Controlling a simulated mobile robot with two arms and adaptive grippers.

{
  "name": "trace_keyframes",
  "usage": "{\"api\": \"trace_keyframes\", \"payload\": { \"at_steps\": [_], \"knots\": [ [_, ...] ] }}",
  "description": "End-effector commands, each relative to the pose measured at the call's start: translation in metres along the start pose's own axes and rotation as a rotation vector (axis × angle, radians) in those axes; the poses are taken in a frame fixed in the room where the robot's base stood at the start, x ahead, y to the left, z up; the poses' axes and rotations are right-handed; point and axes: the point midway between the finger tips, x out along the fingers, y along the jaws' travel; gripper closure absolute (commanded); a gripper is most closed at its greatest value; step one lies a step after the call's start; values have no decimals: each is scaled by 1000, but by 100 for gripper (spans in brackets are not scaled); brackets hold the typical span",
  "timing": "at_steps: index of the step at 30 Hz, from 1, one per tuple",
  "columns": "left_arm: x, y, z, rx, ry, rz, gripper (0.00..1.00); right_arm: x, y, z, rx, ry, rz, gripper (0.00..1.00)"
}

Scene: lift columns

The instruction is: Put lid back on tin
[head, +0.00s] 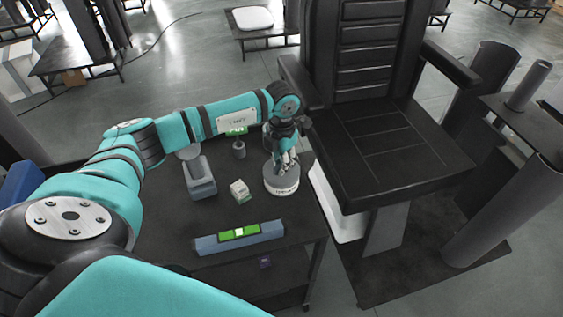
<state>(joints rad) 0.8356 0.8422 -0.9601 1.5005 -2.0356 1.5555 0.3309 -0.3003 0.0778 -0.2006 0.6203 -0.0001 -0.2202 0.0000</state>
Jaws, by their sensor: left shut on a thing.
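A round grey tin (281,184) with a pale band and dark lettering stands near the right edge of the dark table. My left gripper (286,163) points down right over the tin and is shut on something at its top. That is likely the lid, but the fingers hide most of it. I cannot tell whether the lid is seated on the tin or just above it. My right gripper is not in view.
A small white and green box (239,190), a grey holder (200,178), a small dark cylinder (239,148) and a blue-grey level with a green window (238,238) are on the table (165,225). A black chair (390,140) stands close at right.

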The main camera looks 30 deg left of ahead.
Motion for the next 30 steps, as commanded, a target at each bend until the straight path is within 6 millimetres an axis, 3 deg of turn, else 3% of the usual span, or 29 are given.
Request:
{"api": "trace_keyframes", "payload": {
  "at_steps": [9, 10, 15, 21, 27, 30],
  "knots": [
    [0, 0, 0, 0, 0, 0, 100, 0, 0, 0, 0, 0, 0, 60],
    [0, 0, 0, 0, 0, 0, 81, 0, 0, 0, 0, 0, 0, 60],
    [0, 0, 0, 0, 0, 0, 59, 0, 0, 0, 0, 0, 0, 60],
    [0, 0, 0, 0, 0, 0, 56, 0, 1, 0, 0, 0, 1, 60],
    [0, 0, 0, 0, 0, 0, 33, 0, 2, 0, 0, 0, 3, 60],
    [0, 0, 0, 0, 0, 0, 33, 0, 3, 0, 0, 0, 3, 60]
  ]
}}
